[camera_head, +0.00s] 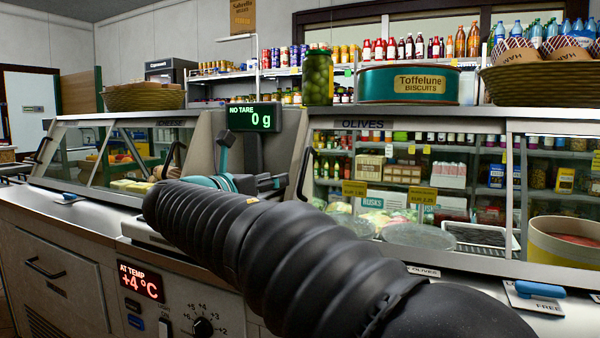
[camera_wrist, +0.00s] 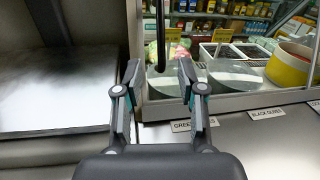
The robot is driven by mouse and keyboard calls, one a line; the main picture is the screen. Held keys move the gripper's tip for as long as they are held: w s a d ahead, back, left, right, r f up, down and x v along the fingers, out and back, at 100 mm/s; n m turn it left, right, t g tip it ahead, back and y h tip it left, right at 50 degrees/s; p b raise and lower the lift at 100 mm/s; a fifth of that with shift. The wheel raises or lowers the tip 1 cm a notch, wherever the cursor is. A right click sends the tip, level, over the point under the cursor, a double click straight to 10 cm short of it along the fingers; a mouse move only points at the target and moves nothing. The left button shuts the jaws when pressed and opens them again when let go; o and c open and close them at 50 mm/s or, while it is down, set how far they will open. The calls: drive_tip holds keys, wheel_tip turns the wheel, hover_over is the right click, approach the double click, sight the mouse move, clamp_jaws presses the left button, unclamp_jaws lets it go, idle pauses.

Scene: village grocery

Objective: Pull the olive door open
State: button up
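The olive door (camera_head: 350,124) is the glass front marked "OLIVES", in the right half of the head view; it looks closed. Its black bar handle (camera_head: 303,172) runs down its left edge. My gripper (camera_head: 275,183) is just left of that handle in the head view, partly hidden by my arm. In the wrist view my gripper (camera_wrist: 159,74) is open, its two fingers apart with nothing held. The black handle (camera_wrist: 160,38) shows between the fingertips there, its lower end level with them. I cannot tell whether the handle is within finger reach.
A scale display (camera_head: 254,117) reading 0 g stands left of the door. An olive jar (camera_head: 318,78) and a biscuit tin (camera_head: 408,84) stand on top of the case. Bowls and a yellow tub (camera_wrist: 291,63) sit behind the glass. The counter in front holds labels.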

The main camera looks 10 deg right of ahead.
sight(301, 173)
drive_tip(key=x, duration=1.1)
drive_tip(key=shift+w+d+f, duration=0.1)
drive_tip(key=shift+w+d, duration=0.05)
drive_tip(key=shift+d, duration=0.15)
clamp_jaws()
